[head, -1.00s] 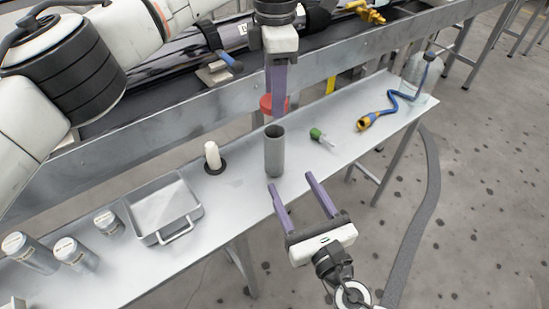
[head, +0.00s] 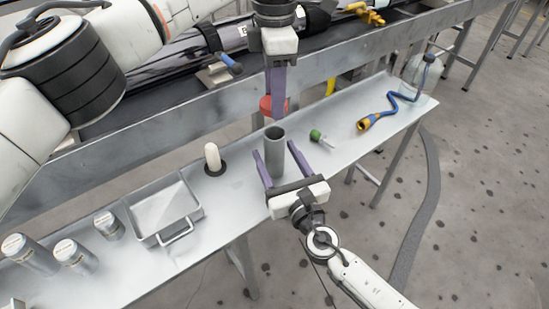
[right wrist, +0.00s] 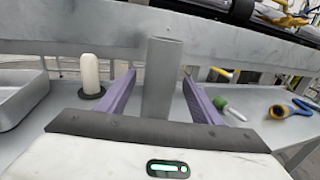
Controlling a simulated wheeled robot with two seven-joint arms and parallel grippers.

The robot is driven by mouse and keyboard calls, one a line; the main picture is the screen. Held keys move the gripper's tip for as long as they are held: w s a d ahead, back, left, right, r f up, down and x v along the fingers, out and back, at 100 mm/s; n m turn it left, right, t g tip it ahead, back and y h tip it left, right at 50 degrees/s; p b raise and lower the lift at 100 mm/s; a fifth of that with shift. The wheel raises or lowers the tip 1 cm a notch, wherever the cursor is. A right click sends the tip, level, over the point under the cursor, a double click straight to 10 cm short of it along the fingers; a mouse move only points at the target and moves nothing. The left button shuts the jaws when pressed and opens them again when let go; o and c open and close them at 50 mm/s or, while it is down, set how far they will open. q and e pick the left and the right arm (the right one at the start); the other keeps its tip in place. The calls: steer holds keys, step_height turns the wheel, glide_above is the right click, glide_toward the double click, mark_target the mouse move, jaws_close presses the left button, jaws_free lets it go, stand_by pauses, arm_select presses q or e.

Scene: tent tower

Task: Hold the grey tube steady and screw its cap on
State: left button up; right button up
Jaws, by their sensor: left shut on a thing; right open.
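The grey tube (head: 275,150) stands upright on the metal bench, open at its top. It also shows in the right wrist view (right wrist: 161,80). My right gripper (head: 274,152) is open, with its purple fingers on either side of the tube. In the right wrist view a gap shows between the tube and each finger. My left gripper (head: 275,112) points down above and behind the tube, shut on the red cap (head: 266,106). The cap is partly hidden by the fingers and is apart from the tube's mouth.
A white peg on a dark base (head: 212,158) and a metal tray (head: 165,208) stand left of the tube. Several lidded jars (head: 72,254) are farther left. A green-capped item (head: 320,138) and a blue hose (head: 394,106) lie to the right. A rail (head: 180,124) runs behind.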

steer(key=shift+w+a, duration=0.25)
steer(key=shift+w, duration=0.3)
jaws_close()
arm_select(q)
steer(key=shift+d+f, duration=0.1)
steer(key=shift+f, duration=2.4)
steer(key=shift+f, duration=0.1)
steer(key=shift+f, duration=0.8)
steer(key=shift+f, duration=0.55)
